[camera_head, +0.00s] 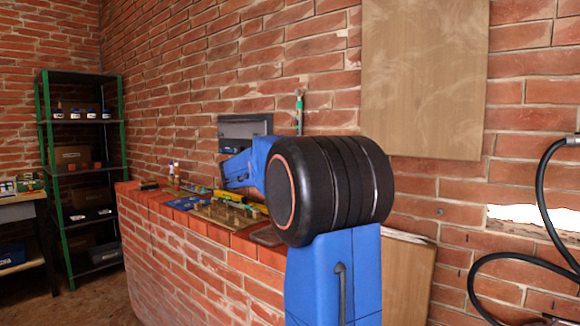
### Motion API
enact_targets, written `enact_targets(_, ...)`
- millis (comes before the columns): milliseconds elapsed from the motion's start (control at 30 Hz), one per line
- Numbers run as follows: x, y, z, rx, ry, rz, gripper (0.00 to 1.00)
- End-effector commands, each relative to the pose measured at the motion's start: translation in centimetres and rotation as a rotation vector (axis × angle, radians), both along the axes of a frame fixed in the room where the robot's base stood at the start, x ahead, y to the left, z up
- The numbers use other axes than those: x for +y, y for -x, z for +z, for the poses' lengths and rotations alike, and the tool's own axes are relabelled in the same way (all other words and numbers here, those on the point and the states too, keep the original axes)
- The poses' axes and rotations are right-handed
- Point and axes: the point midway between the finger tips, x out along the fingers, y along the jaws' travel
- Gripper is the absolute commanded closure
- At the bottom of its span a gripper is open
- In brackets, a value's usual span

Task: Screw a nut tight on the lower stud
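My own blue arm with its large black joint fills the middle of the view and reaches toward the brick wall. I cannot make out my gripper; the arm's far end is small and partly hidden near a grey plate (236,130) on the wall. The lower stud and any nut on it cannot be made out, and the arm covers part of the area around the plate. Small items lie on a wooden board (232,218) on the brick ledge, too small to identify.
The brick ledge (190,250) runs along the wall, with a blue tray (188,202) and a yellow tool (228,195) on it. A wooden panel (425,80) is on the wall. A black hose (541,190) hangs at right. A green-framed shelf (84,170) stands at left.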

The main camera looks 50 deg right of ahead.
Motion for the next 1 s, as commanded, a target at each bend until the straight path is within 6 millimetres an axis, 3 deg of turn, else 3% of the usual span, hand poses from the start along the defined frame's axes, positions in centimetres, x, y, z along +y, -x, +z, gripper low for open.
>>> enact_targets(800,-0.51,-0.03,0.02,0.0,0.0,0.0,1.0)
enact_targets(833,-0.53,-0.04,0.01,0.0,0.0,0.0,0.8)
enact_targets(900,-0.51,-0.03,0.02,0.0,0.0,0.0,0.63)
enact_targets(1000,-0.5,-0.03,0.02,0.0,0.0,0.0,0.6)
